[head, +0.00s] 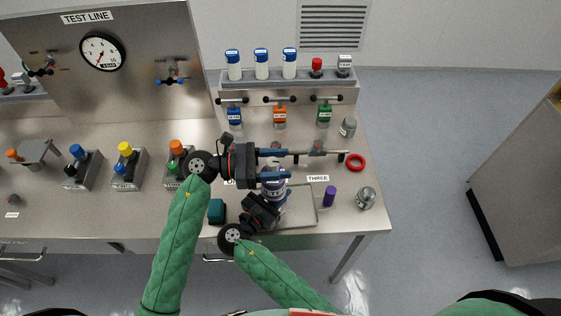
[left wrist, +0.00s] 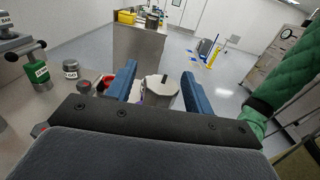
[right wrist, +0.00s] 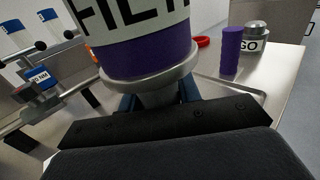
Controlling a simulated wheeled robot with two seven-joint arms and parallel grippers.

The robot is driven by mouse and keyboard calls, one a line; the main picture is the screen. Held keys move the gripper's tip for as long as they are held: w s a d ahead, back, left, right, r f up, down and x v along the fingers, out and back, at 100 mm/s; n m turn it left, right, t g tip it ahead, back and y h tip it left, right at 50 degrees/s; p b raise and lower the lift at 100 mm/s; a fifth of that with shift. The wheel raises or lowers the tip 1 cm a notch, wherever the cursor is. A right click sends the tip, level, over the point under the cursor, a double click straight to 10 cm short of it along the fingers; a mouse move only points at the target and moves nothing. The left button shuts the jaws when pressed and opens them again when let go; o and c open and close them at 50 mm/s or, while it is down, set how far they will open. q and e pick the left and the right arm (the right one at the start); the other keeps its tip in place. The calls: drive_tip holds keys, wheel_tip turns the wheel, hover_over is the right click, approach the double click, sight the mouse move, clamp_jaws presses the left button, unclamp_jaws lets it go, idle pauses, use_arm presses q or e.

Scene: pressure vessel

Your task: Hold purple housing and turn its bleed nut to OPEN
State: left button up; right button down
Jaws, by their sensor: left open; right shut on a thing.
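The purple housing (head: 273,187), with a white FILTER label, is held above the bench. My right gripper (head: 277,203) is shut on its steel end; the right wrist view shows the label, a purple band (right wrist: 150,55) and a steel flange (right wrist: 150,68) close to the jaws. My left gripper (head: 288,168) is open, its blue fingers over the housing's far end. In the left wrist view a steel cylinder with a small pin on top (left wrist: 161,87) stands between the open fingers, apparently the housing's end with the bleed nut. I see gaps to both fingers. Any OPEN mark is not readable.
A shallow tray (head: 300,222) lies under the grippers. A purple cylinder (head: 330,196), a steel can (head: 365,198) and a red ring (head: 356,161) stand to the right. A valve rack (head: 290,78) with bottles is behind. Colour-capped blocks (head: 128,170) stand left.

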use_arm(q)
drive_tip(key=shift+d, duration=0.3)
drive_tip(key=shift+c, duration=0.2)
drive_tip(key=c, duration=0.9)
drive_tip(key=shift+c, duration=0.2)
drive_tip(key=shift+n+t, duration=0.3)
drive_tip(key=shift+t, duration=0.2)
drive_tip(key=shift+w+n+t, duration=0.1)
drive_tip(key=shift+n+t, duration=0.4)
drive_tip(key=shift+t, duration=0.3)
drive_tip(key=o, duration=1)
